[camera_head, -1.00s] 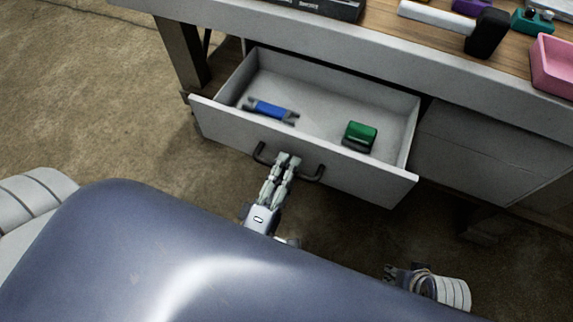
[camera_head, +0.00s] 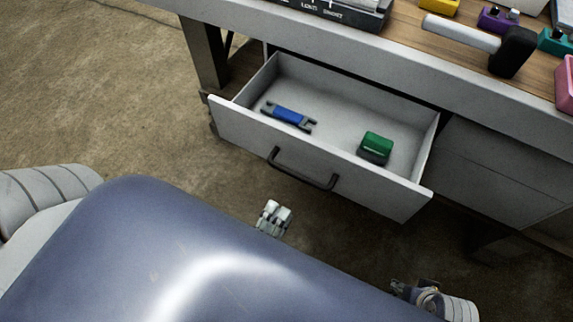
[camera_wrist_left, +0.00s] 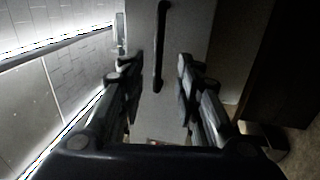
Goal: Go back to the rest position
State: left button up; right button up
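My left gripper (camera_head: 274,215) is in front of the open drawer (camera_head: 330,180), apart from its dark bar handle (camera_head: 303,170). In the left wrist view its two fingers (camera_wrist_left: 158,75) are spread with nothing between them, and the handle (camera_wrist_left: 160,45) shows beyond the fingertips. My right gripper (camera_head: 415,290) is low at the right, partly hidden by my body; its fingers are too small and covered to read.
The drawer holds a blue tool with grey ends (camera_head: 289,116) and a green-and-black block (camera_head: 375,147). A black-headed mallet (camera_head: 512,52) and a pink bin (camera_head: 566,85) are on the workbench (camera_head: 420,75) above. Bare floor (camera_head: 120,100) lies to the left.

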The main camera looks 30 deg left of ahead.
pick_arm(q)
jog(key=shift+s+f, duration=0.1)
jog(key=shift+s, duration=0.55)
